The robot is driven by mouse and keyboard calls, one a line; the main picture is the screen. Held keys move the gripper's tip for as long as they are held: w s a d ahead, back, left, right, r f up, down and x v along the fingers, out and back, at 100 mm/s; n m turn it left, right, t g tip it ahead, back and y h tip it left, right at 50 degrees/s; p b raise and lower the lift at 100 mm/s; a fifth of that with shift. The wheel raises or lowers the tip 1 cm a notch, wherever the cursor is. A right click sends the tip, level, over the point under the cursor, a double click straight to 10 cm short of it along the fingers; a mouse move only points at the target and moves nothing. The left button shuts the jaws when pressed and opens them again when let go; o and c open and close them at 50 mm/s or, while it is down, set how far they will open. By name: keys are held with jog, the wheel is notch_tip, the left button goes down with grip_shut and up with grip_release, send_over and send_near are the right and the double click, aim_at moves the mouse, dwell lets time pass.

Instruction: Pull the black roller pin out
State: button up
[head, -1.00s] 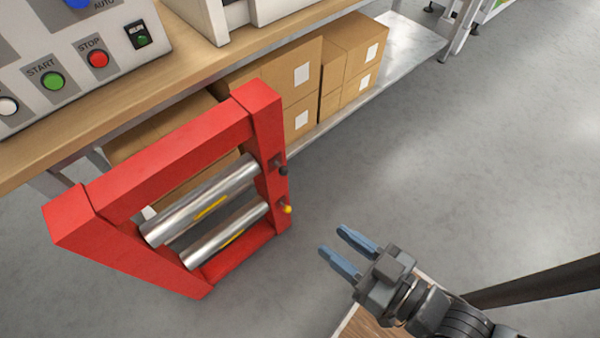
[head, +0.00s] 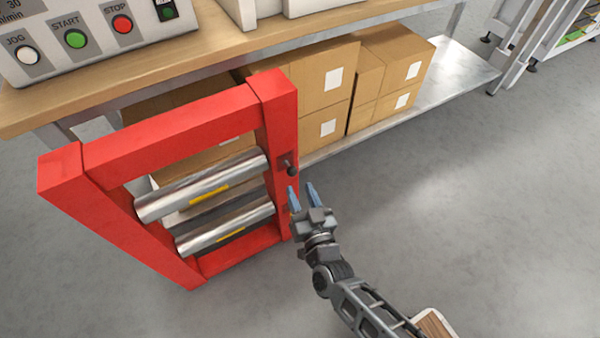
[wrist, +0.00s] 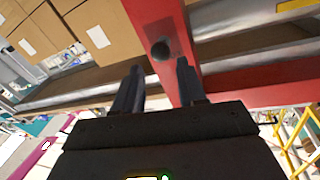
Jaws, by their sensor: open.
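The black roller pin (head: 292,171) sticks out of the right post of the red frame (head: 284,120), beside the upper roller (head: 205,186). In the wrist view its dark round knob (wrist: 161,50) shows end-on against the red post, just ahead of the gap between my fingers. My gripper (head: 302,188) is open and empty, just below and right of the pin in the head view. In the wrist view my gripper (wrist: 160,66) has one finger on each side of the knob's line. I cannot tell whether either finger touches the pin.
The floor (head: 480,200) at right is clear.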

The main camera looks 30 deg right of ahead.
aim_at(292, 172)
jog(key=w, duration=0.2)
jog(key=w+d, duration=0.1)
jog(key=w, duration=0.4)
jog(key=shift+w+d+b, duration=0.1)
jog(key=shift+d+b, duration=0.15)
jog(key=shift+b, duration=0.05)
jog(key=shift+c, duration=0.4)
grip_shut()
